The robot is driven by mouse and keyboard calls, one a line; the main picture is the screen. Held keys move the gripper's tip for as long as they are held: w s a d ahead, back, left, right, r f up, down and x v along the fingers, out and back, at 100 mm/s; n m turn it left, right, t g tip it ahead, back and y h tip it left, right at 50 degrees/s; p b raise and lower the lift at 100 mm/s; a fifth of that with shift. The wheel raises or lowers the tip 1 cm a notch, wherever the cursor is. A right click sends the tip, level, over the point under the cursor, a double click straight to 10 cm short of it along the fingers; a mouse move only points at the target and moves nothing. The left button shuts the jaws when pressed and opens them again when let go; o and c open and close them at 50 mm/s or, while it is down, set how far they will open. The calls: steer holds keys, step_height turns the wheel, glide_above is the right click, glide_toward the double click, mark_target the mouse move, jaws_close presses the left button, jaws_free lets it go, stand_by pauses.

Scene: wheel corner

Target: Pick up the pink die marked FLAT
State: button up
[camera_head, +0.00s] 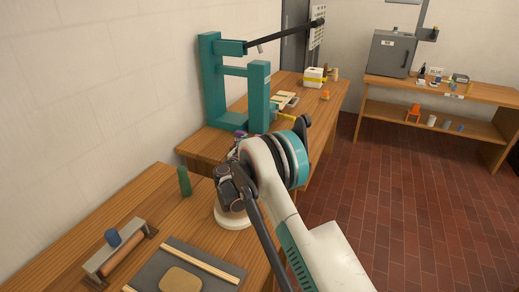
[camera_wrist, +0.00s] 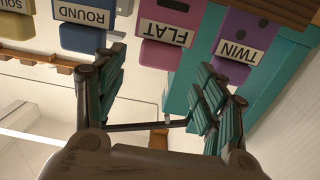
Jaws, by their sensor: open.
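The pink die marked FLAT (camera_wrist: 160,56) is at the top middle of the wrist view, its label upside down in the picture. My gripper (camera_wrist: 160,80) is open and empty, with its two teal-padded fingers spread apart. The die lies beyond the fingertips, roughly in line with the gap between them, and no finger clearly touches it. In the head view I cannot make out the pink die, and my arm hides part of the bench there.
In the wrist view, a blue die marked ROUND (camera_wrist: 82,38) is left of the pink one and a purple die marked TWIN (camera_wrist: 232,70) is right. A yellow die (camera_wrist: 15,28) is farther left. In the head view, a teal frame (camera_head: 212,85) and a green cylinder (camera_head: 184,181) stand nearby.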

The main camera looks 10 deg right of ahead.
steer(key=b+x, duration=0.1)
steer(key=x, duration=0.1)
steer(key=b+x, duration=0.1)
steer(key=x, duration=0.1)
steer(key=shift+w+d+f, duration=0.2)
steer(key=shift+d, duration=0.05)
steer(key=shift+w+d+r+b, duration=0.15)
steer(key=shift+w+d+b, duration=0.15)
steer(key=shift+w, duration=0.15)
steer(key=c, duration=1.2)
